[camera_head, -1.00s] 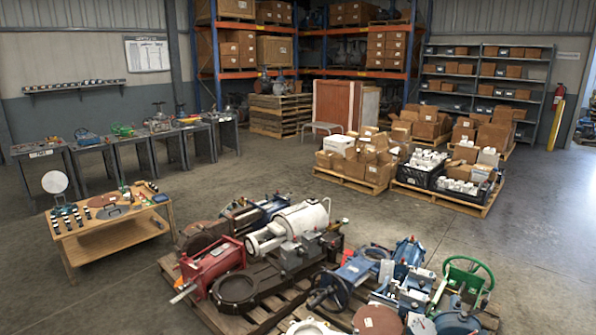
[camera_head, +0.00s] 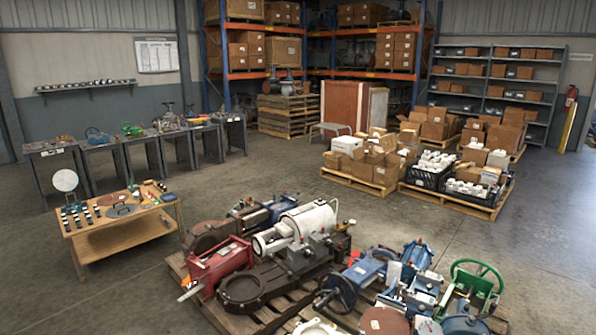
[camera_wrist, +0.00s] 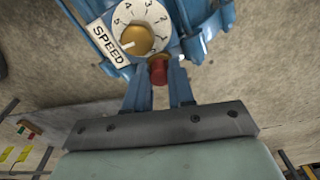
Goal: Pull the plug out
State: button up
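In the wrist view, the two blue fingers of my gripper (camera_wrist: 159,82) reach up from a dark grey bar. A short red cylindrical part (camera_wrist: 159,70) shows between or just beyond their tips; I cannot tell whether they touch it. Directly above is a white round dial (camera_wrist: 158,20) with black numbers, a brass-coloured knob (camera_wrist: 137,40) and a "SPEED" label (camera_wrist: 109,43), set among blue parts. I cannot make out for sure which part is the plug. My gripper does not show in the head view.
The head view shows pallets of valves and machinery (camera_head: 290,235) in front, a wooden table (camera_head: 125,225) with small parts at left, grey work tables (camera_head: 105,160) behind it, and pallets of boxes (camera_head: 365,165) at right. Concrete floor (camera_head: 270,180) lies open between them.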

grip_shut()
jog(key=shift+r, duration=0.1)
dwell(0.4)
jog(key=shift+w+a+r, duration=0.1)
jog(key=shift+r, duration=1.3)
jog(key=shift+a+r, duration=0.1)
jog(key=shift+r, duration=1.25)
jog(key=shift+r, duration=0.15)
